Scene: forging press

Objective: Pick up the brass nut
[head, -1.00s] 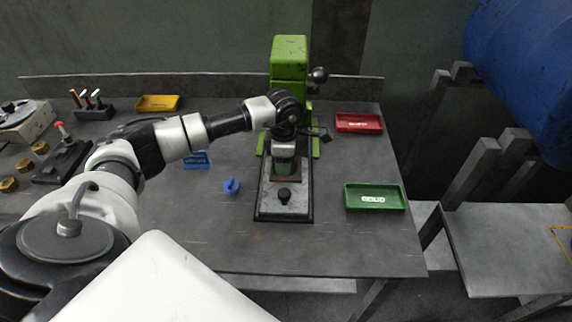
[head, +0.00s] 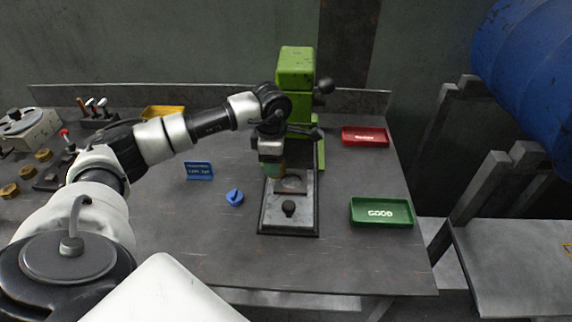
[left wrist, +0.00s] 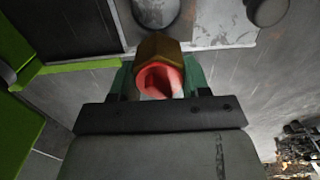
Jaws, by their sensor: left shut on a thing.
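My left gripper (head: 272,170) is over the left side of the press base in the head view. It is shut on a brass nut (left wrist: 158,52), which the left wrist view shows between its green fingers. The nut is six-sided with a reddish glow inside its hole. In the head view the nut is mostly hidden by the gripper. The green press (head: 296,66) stands behind the gripper. Its base plate (head: 290,216) carries a brownish square block with a round mark (head: 292,184). My right gripper is not in view.
Several other brass nuts (head: 27,172) lie at the table's left. A green GOOD tray (head: 381,224) and a red tray (head: 365,137) are on the right. A yellow tray (head: 163,112) is behind my arm. A blue sign (head: 199,171) and blue knob (head: 234,198) stand left of the press.

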